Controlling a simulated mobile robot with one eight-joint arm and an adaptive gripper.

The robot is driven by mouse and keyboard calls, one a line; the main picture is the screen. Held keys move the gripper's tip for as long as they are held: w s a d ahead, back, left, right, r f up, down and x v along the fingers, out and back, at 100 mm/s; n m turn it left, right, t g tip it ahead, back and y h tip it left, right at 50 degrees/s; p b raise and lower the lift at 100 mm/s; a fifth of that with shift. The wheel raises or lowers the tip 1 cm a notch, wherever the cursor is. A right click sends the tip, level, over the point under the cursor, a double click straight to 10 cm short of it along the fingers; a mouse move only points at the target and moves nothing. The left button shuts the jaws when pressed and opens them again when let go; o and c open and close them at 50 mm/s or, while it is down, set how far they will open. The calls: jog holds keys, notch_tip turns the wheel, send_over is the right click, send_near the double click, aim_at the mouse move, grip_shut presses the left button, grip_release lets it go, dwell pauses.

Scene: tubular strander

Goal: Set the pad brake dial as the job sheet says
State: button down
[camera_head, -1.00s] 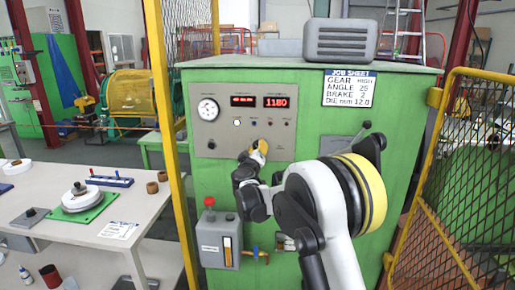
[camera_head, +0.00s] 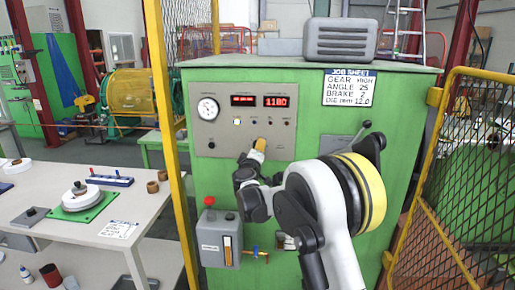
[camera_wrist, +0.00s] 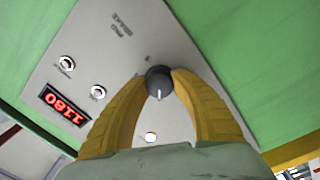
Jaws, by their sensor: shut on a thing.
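The control panel (camera_head: 215,137) on the green machine carries a round white gauge (camera_head: 208,109) and a red display (camera_head: 275,101) reading 1180. My gripper (camera_head: 259,146) is at the panel's lower middle. In the wrist view, my yellow fingers (camera_wrist: 159,88) are closed on both sides of a dark round knob (camera_wrist: 158,78) with a white pointer mark. The mark points toward my palm. The job sheet (camera_head: 349,87) reads gear HIGH, angle 25, brake 2, die 12.0 mm.
A grey box with a red button (camera_head: 218,235) hangs below the panel. A black lever (camera_head: 365,126) is at the right. A yellow mesh guard (camera_head: 460,170) stands right, a yellow post (camera_head: 172,140) left. A white workbench (camera_head: 50,207) with parts is at the left.

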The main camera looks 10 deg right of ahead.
jog(key=c, duration=1)
grip_release()
jog(key=shift+a, duration=0.1)
jog(key=shift+s, duration=0.1)
jog(key=v, duration=1.1)
jog(key=shift+s, duration=0.4)
jog(key=shift+a+f, duration=0.1)
jog(key=shift+a, duration=0.05)
